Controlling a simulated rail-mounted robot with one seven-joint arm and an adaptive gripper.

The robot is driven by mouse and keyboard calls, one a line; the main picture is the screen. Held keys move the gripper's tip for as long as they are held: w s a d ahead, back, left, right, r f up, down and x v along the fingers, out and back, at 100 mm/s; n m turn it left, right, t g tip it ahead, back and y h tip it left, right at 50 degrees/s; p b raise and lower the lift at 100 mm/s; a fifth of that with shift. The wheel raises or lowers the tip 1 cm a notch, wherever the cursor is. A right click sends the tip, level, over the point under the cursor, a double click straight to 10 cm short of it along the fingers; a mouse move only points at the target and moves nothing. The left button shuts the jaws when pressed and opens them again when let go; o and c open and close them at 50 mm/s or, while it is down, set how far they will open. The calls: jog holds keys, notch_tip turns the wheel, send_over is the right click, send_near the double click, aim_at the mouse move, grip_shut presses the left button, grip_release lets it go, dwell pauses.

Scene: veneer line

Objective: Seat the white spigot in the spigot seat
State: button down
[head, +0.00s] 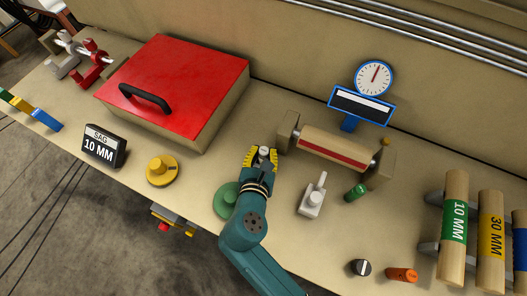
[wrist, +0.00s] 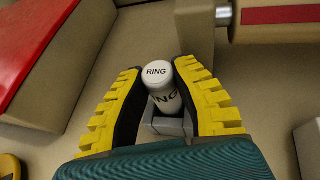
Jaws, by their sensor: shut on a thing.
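The white spigot (wrist: 160,82), a white cylinder marked RING, stands between the two yellow-and-black fingers of my gripper (wrist: 158,95) in the wrist view. My gripper (head: 262,156) is shut on it, and the spigot's pale top (head: 264,150) shows between the fingertips in the head view. A grey block (wrist: 168,126) shows close below the spigot between the fingers; it may be the spigot seat, but I cannot tell for sure. The spigot's lower end is hidden, so whether it sits in the block or is apart from it cannot be told.
A red-lidded box (head: 185,80) stands to the left. A roller (head: 335,147) between wooden blocks lies to the right, before a dial gauge (head: 374,77). A grey lever fixture (head: 313,198), green cylinder (head: 355,192) and orange cylinder (head: 401,274) are right of my arm.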

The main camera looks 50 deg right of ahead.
jog(key=c, duration=0.9)
grip_release()
jog(key=shift+f, duration=0.1)
jog(key=shift+c, duration=0.2)
jog(key=shift+a+r, duration=0.1)
jog(key=shift+r, duration=0.1)
jog(key=p+v, duration=0.3)
jog(key=v, duration=0.8)
jog(key=w+a+r+m+t+y, duration=0.4)
jog(key=w+r+m+t+y, duration=0.15)
jog(key=w+r+m, duration=0.6)
jog(key=s+a+r+m+t+y, duration=0.1)
jog(key=r+m+t, duration=0.4)
jog(key=r, duration=0.8)
jog(key=s+a+r+m+t+y, duration=0.2)
jog(key=a+r+m+t+y, duration=0.2)
jog(key=r, duration=0.9)
jog(key=m+t+y, duration=0.1)
jog(key=m, duration=0.2)
